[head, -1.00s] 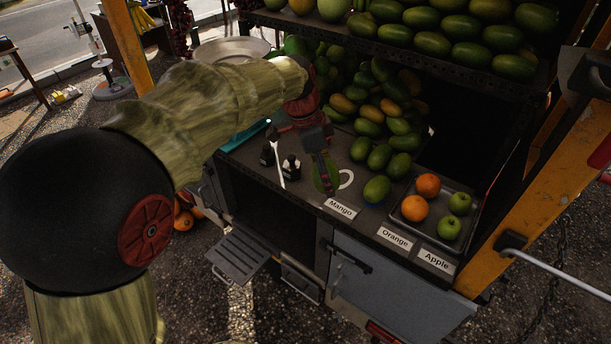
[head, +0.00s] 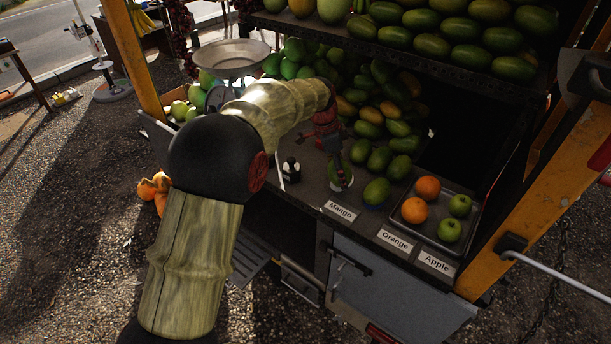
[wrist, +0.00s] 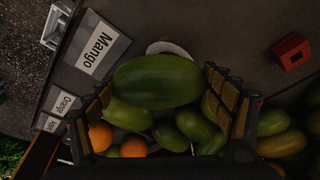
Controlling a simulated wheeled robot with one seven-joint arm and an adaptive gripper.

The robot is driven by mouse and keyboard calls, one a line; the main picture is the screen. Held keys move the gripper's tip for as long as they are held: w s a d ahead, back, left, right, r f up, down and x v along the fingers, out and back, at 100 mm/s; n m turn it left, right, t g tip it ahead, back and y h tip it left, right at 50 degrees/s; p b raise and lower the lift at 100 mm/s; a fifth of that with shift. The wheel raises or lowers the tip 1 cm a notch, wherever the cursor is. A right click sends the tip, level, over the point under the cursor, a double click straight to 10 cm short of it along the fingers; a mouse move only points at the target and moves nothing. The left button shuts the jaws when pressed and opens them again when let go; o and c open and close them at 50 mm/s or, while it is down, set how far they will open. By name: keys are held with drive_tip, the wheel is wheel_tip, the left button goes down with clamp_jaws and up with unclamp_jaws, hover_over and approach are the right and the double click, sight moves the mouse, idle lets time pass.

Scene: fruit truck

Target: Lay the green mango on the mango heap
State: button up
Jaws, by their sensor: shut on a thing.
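A green mango (wrist: 158,81) is between the fingers of my gripper (wrist: 164,95), which is shut on it. In the head view my gripper (head: 339,165) points down just above the counter, left of the heap, and mostly hides the held mango (head: 343,181). Whether that mango touches the counter I cannot tell. The mango heap (head: 398,128) is a sloping pile of green and yellow-orange mangoes to the right of and behind my gripper. A separate green mango (head: 377,190) lies at the front, behind the Mango label (head: 341,211).
A metal tray (head: 434,236) holds two oranges and two green apples at the right. A shelf edge (head: 400,49) with more fruit overhangs the heap. A scale pan (head: 231,55) stands at the left. A small black-and-white item (head: 291,169) is on the counter left of my gripper.

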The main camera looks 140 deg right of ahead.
drive_tip(key=shift+f, duration=1.4)
drive_tip(key=shift+f, duration=0.1)
drive_tip(key=shift+f+b, duration=0.25)
drive_tip(key=shift+b, duration=0.05)
drive_tip(key=o, duration=1)
drive_tip(key=p+v, duration=0.1)
drive_tip(key=v, duration=1.1)
drive_tip(key=shift+r, duration=0.3)
drive_tip(key=shift+d, duration=0.1)
